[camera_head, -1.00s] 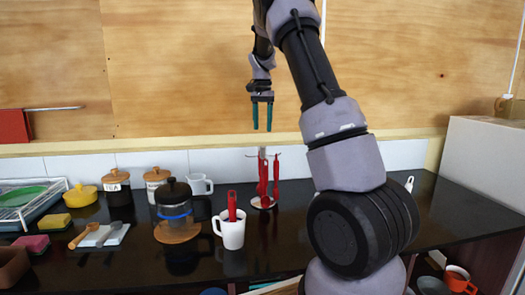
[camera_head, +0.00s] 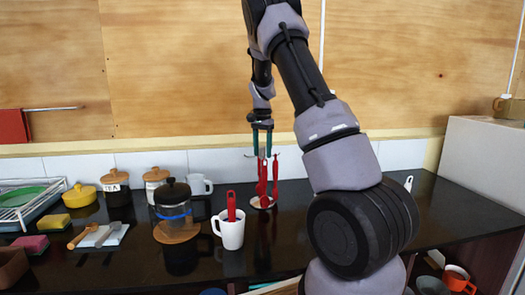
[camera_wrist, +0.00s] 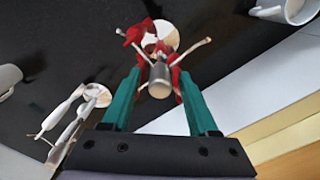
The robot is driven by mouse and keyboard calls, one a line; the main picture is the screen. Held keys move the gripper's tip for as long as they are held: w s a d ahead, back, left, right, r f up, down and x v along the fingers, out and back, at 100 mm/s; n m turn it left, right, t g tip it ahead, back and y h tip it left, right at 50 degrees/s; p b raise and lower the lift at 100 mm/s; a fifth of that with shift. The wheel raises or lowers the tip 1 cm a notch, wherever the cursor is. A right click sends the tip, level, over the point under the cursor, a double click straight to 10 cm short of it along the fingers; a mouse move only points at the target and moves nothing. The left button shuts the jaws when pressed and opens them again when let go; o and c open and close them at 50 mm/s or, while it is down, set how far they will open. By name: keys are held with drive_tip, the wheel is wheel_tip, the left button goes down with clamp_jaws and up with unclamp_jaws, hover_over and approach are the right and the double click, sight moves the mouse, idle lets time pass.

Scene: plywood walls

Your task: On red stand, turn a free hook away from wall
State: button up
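The red stand is a post on a round pale base (camera_head: 257,203) with red utensils (camera_head: 275,190) hanging from it. One hook (camera_wrist: 196,50), toward the upper right, looks bare; in the head view a bare hook (camera_head: 249,156) points left. Red utensils (camera_wrist: 136,32) hang at the upper left and beside the post. My gripper (camera_head: 262,155) points down above the stand. It is open, with a teal finger on either side of the post; contact cannot be told.
A white mug (camera_head: 231,236) holding a red-handled item stands in front of the stand. A French press (camera_head: 174,210) and another white mug (camera_head: 200,186) are left. A stand with white utensils (camera_wrist: 97,95) shows in the wrist view. The tiled wall (camera_head: 225,162) is close behind.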

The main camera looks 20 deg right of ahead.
clamp_jaws()
idle(1.2)
